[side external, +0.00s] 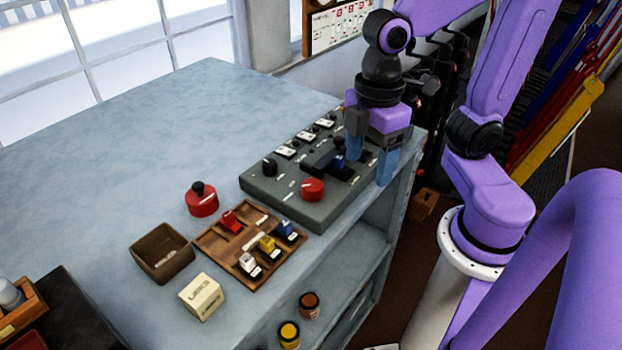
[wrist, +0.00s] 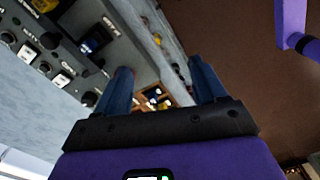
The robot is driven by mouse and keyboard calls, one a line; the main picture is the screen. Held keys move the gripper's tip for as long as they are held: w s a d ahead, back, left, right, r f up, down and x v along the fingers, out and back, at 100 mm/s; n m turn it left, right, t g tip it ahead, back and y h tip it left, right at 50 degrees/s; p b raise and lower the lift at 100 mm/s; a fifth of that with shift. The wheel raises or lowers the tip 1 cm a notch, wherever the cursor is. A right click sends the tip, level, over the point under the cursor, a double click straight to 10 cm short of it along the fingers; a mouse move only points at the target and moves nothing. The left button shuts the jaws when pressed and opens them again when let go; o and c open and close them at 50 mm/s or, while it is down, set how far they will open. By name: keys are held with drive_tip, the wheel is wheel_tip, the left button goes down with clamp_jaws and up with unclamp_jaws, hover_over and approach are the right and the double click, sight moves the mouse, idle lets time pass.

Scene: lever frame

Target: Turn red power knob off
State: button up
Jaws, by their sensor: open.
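The red knob (side external: 313,189) sits at the front edge of a dark grey control panel (side external: 262,187) on the bench. A pale mark shows on its top; I cannot read its setting. My gripper (side external: 371,168) is open and empty, with blue fingers pointing down around the panel's right end. It is apart from the red knob, to its right and above. In the wrist view my gripper (wrist: 160,74) shows two spread fingers with nothing between them. The panel (wrist: 120,50) lies at left there, and the red knob cannot be made out clearly.
A blue-topped lever (side external: 339,158) stands on the panel near my gripper, with a black knob (side external: 269,167) farther left. A wooden tray (side external: 212,240) with coloured pieces, a brown box (side external: 162,253), a red round object (side external: 202,202) and a cream block (side external: 202,297) are left. The back-left bench is clear.

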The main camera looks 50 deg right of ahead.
sight(311, 185)
drive_tip(key=w+a+r+n, duration=0.3)
drive_tip(key=w+r, duration=0.6)
drive_tip(key=w, duration=0.2)
drive_tip(key=shift+g, duration=0.3)
drive_tip(key=f, duration=1.1)
drive_tip(key=s+f, duration=0.1)
drive_tip(key=f, duration=0.5)
drive_tip(key=shift+s+d+f, duration=0.1)
drive_tip(key=shift+d+f, duration=0.05)
drive_tip(key=c, duration=1)
